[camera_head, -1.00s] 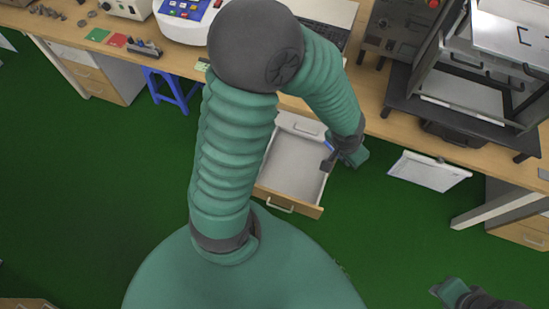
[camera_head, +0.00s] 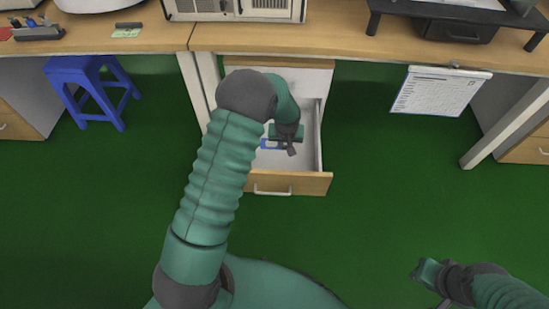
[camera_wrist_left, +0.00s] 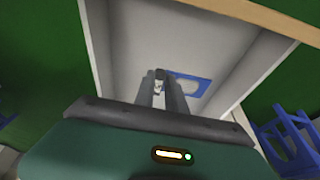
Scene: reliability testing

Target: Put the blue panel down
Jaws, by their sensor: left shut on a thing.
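The blue panel (camera_head: 271,144) is a small flat blue piece with a pale opening, inside the open white drawer (camera_head: 306,157) in the head view. It also shows just past the fingertips in the left wrist view (camera_wrist_left: 203,84). My left gripper (camera_head: 291,150) is over the drawer, shut on the blue panel at its edge. In the left wrist view the two fingers (camera_wrist_left: 160,76) are close together over the panel. I cannot tell whether the panel touches the drawer floor. My right gripper (camera_head: 416,273) is at the lower right, over the floor, away from the panel; its jaws are unclear.
The drawer's wooden front (camera_head: 303,184) faces me, below the workbench (camera_head: 330,42). A blue stool (camera_head: 88,85) stands to the left. A clipboard with a sheet (camera_head: 440,91) hangs at the right. The green floor before the drawer is clear.

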